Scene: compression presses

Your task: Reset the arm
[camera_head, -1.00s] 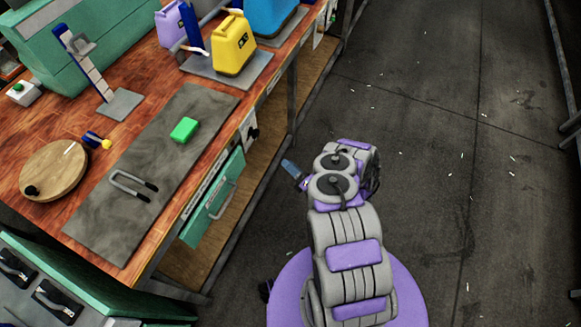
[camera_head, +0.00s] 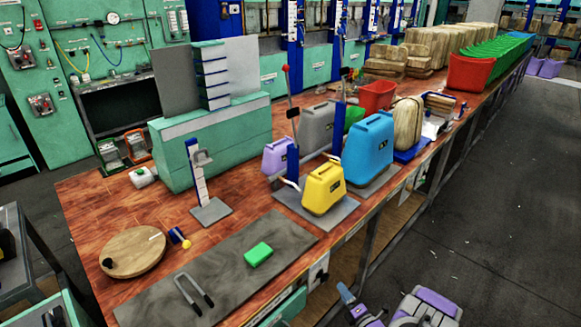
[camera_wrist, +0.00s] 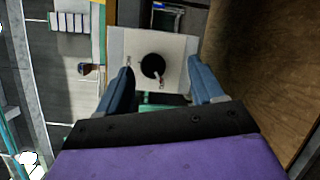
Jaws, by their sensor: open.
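My arm (camera_head: 425,306) shows at the bottom edge of the head view, grey and purple, off the front side of the workbench. A blue finger of my gripper shows just left of it, low in front of the bench. In the wrist view my gripper (camera_wrist: 158,88) is open, its two blue fingers apart with nothing held between them. Beyond the fingers is a pale plate (camera_wrist: 178,45) with a round black knob (camera_wrist: 153,66) on the bench's side. The gap between the fingertips and this plate is hard to judge.
The wooden bench (camera_head: 95,240) holds a grey mat (camera_head: 225,285), a green block (camera_head: 258,254), a round wooden board (camera_head: 135,250), a yellow weight-like case (camera_head: 323,190) and a blue case (camera_head: 368,150). Dark floor (camera_head: 490,210) at right is free.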

